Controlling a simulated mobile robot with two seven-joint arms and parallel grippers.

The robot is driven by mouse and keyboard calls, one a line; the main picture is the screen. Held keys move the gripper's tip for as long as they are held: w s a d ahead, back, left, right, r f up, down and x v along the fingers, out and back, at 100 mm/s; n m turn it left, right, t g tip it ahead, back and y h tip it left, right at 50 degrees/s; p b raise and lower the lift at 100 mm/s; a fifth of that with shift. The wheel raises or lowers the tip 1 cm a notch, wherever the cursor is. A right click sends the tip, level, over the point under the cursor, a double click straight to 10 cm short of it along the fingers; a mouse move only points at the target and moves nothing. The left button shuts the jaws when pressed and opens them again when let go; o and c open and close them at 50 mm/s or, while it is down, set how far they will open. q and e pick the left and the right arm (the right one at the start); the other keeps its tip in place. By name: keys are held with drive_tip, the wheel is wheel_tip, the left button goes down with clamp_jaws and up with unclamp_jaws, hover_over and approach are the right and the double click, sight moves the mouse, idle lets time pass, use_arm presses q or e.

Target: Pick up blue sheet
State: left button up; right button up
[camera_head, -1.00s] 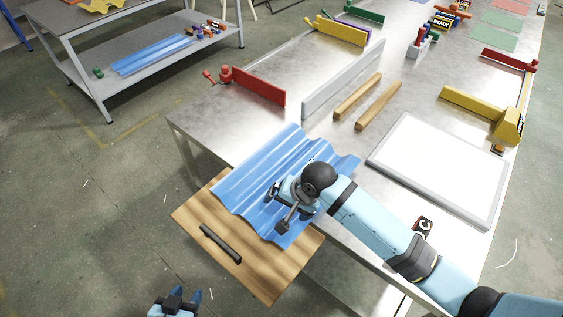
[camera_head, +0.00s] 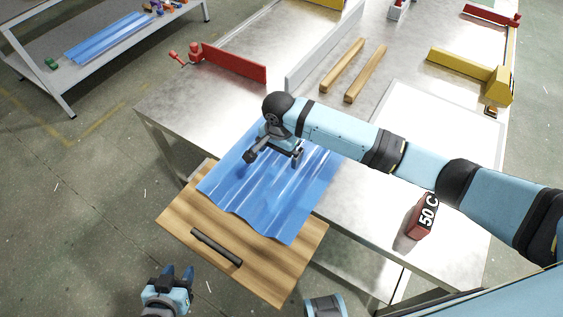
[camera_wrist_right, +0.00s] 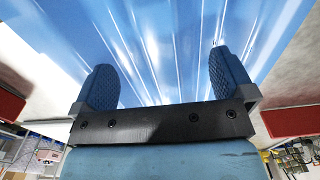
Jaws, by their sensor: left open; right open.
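The blue corrugated sheet (camera_head: 270,205) lies partly on the wooden board (camera_head: 180,208) and partly on the metal table (camera_head: 345,215). My right gripper (camera_head: 274,158) is over the sheet's far part, its fingers apart with nothing visibly clamped. In the right wrist view the sheet (camera_wrist_right: 165,35) fills the top, beyond the two spread fingers of the gripper (camera_wrist_right: 164,82). I cannot tell whether the fingers touch the sheet. My left gripper (camera_head: 178,273) is open and empty, below and left of the wooden board, away from the sheet.
A black bar (camera_head: 216,247) is on the wooden board's near part. A red block marked "50 C" (camera_head: 423,218) stands right of the sheet. Two wooden bars (camera_head: 343,65), a red plate (camera_head: 234,63) and a white panel (camera_head: 440,125) are further back. Another blue sheet (camera_head: 108,38) lies on a shelf.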

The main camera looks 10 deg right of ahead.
sight(282, 160)
drive_tip(key=f, duration=0.5)
drive_tip(key=shift+w+d+f, duration=0.3)
drive_tip(key=shift+d, duration=0.1)
drive_tip(key=c, duration=1.1)
